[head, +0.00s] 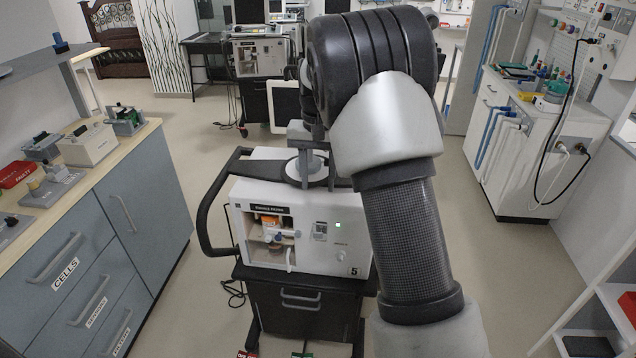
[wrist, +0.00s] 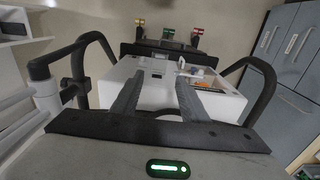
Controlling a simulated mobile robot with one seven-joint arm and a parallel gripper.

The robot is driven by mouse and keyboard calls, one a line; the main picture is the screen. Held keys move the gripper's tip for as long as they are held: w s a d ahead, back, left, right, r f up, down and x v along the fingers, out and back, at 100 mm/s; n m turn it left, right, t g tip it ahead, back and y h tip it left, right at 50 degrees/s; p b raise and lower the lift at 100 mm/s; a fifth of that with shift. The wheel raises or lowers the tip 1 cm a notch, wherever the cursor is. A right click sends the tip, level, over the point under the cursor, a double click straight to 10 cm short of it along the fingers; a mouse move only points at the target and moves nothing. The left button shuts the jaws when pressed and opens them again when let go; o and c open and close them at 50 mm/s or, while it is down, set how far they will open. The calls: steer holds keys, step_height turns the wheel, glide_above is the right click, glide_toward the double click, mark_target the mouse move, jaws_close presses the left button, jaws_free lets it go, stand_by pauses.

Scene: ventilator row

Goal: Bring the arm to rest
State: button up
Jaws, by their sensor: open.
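My arm rises from the bottom right of the head view and bends over a white ventilator (head: 352,258) marked 5. My gripper (wrist: 158,88) is open and empty in the wrist view. Its two dark fingers are spread apart and point toward the ventilator's white casing (wrist: 138,72). I cannot tell the exact gap between fingertips and casing. In the head view the gripper is partly hidden behind my arm, above the ventilator's top. The ventilator's open front bay shows an orange part (head: 269,220), and a green light is lit beside it.
The ventilator stands on a dark cart (head: 300,322) with curved black handles (head: 207,215). A drawer counter (head: 95,255) with several small devices is at left. Floor is clear between cart and right cabinet.

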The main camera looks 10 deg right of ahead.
steer(key=s+r+n+t+p, duration=0.2)
steer(key=s+r+t, duration=0.1)
steer(key=s+r, duration=1.3)
steer(key=s+n+t, duration=0.1)
steer(key=s+t, duration=0.1)
steer(key=s, duration=1.4)
steer(key=shift+d+r+n+p, duration=0.15)
steer(key=shift+d+n+p, duration=0.1)
steer(key=shift+n+p, duration=0.2)
